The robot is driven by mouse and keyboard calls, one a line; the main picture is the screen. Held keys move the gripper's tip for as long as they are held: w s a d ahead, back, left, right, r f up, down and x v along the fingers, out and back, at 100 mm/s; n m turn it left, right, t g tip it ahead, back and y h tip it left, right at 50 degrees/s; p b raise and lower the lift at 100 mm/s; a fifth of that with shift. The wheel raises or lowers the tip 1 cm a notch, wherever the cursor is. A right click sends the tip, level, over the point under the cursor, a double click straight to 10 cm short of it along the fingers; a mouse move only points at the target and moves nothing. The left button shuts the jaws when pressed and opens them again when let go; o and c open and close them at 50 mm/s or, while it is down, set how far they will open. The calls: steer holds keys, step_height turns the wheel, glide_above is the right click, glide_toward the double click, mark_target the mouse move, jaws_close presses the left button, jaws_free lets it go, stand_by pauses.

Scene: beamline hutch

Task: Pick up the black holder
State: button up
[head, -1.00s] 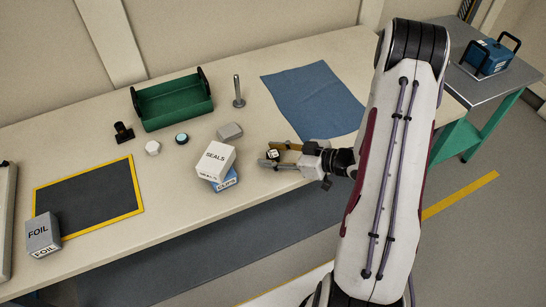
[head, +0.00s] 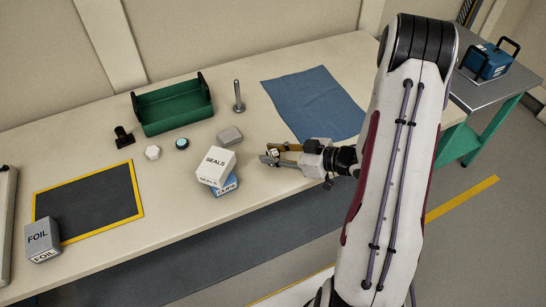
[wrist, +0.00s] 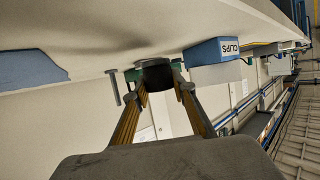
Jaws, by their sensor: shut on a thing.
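My gripper (head: 274,156) is over the front of the bench, right of the stacked boxes, with its fingers pointing left. It is shut on a small dark thing, which I take to be the black holder (head: 273,153); a pale patch shows on it in the head view. In the wrist view the black holder (wrist: 155,77) is a dark rounded shape between the tips of the two yellowish fingers (wrist: 157,92). The fingers hide part of it. I cannot tell whether it is clear of the bench top.
A SEALS box (head: 216,166) sits on a blue CLIPS box (head: 229,187) just left of my gripper. A blue cloth (head: 312,100) lies behind the gripper.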

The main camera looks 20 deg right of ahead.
mark_target(273, 153)
steer(key=shift+r, duration=3.6)
